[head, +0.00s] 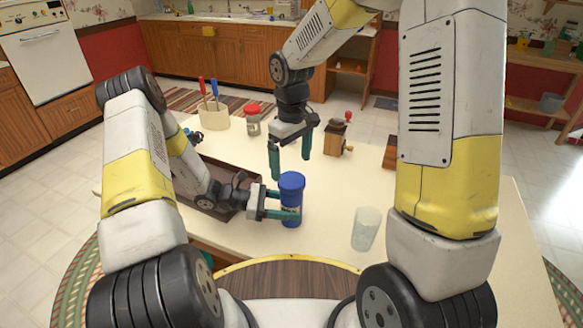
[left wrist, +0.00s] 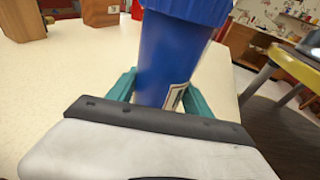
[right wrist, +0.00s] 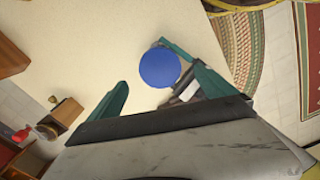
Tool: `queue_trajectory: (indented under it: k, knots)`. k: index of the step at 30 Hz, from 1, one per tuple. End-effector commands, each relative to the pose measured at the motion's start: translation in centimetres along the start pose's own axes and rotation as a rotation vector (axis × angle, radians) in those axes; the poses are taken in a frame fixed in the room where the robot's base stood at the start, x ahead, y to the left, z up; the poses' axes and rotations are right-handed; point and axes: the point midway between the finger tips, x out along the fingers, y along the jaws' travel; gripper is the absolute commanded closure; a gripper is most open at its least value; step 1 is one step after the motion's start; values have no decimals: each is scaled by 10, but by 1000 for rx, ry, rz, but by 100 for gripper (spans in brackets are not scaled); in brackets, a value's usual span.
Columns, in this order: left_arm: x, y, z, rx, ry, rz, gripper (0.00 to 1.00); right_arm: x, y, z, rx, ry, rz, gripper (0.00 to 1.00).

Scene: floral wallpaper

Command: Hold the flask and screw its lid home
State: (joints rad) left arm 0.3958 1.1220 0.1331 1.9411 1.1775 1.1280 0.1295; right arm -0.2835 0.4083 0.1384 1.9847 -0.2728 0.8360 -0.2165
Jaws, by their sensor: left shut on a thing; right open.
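The blue flask (head: 291,208) stands upright on the cream table, with its blue lid (head: 291,181) on top. My left gripper (head: 284,206) is shut on the flask's body from the left, and the left wrist view shows the flask (left wrist: 172,62) between its teal fingers. The lid's rim (left wrist: 190,8) shows at the top of that view. My right gripper (head: 290,158) is open and empty, pointing down above and behind the flask. In the right wrist view the round lid top (right wrist: 160,68) lies beyond its fingers, nearer the right one. Whether the lid is fully seated cannot be told.
A clear glass (head: 365,228) stands to the flask's right. A dark tray (head: 236,176) lies behind my left forearm. A utensil holder (head: 213,115), a red-lidded jar (head: 253,120) and a wooden grinder (head: 336,138) stand at the back. The table's right side is mostly free.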

Motion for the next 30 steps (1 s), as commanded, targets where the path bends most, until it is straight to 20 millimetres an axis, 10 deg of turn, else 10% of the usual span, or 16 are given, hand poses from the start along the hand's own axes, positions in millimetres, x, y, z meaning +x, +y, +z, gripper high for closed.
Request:
queue_trajectory:
  k: [14,15,18,30]
  knots:
    - [0,0,0,0,0,0,80,-16,0,0,-1,0,0,5]
    - [0,0,0,0,0,0,40,-16,0,0,-1,0,0,5]
    - [0,0,0,0,0,0,20,-16,0,0,-1,0,0,5]
    - [-4,0,0,1,0,1,16,-16,0,0,-1,0,0,5]
